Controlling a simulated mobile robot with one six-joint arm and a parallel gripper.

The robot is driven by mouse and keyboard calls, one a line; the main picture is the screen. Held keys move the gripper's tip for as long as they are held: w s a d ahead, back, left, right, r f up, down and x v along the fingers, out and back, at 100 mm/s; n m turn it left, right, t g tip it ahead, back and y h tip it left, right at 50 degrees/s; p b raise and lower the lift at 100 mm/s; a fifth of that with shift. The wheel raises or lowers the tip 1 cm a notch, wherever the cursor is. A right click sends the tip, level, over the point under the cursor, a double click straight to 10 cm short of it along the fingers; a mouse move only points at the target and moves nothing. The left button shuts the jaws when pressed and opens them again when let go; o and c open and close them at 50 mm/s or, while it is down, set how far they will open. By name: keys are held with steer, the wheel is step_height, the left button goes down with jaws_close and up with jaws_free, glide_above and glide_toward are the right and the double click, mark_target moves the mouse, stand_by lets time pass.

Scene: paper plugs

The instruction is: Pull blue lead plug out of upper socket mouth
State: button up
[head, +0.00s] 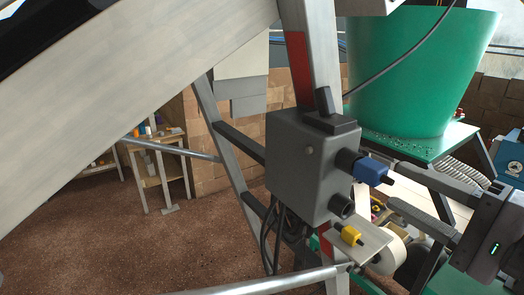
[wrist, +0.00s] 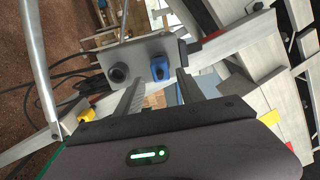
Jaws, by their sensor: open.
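The blue plug (head: 372,170) sits at the black upper socket mouth (head: 346,160) on the side of a grey box (head: 300,160). In the wrist view the blue plug (wrist: 160,68) appears between the ends of my two fingers, apart from both. My gripper (head: 391,184) is open and empty, coming from the right, with its fingertips close to the plug's outer end. It also shows in the wrist view (wrist: 160,76). How far the plug is seated inside the mouth is hidden.
The lower socket mouth (head: 342,206) is empty. A yellow plug (head: 351,235) lies on a small pale shelf (head: 372,243) below it. Dark cables hang under the box. A green hopper (head: 420,75) stands behind on the right, and a metal rail (head: 265,284) crosses low in front.

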mark_target(382, 178)
steer(key=shift+x, duration=1.95)
steer(key=shift+c, duration=0.3)
jaws_close()
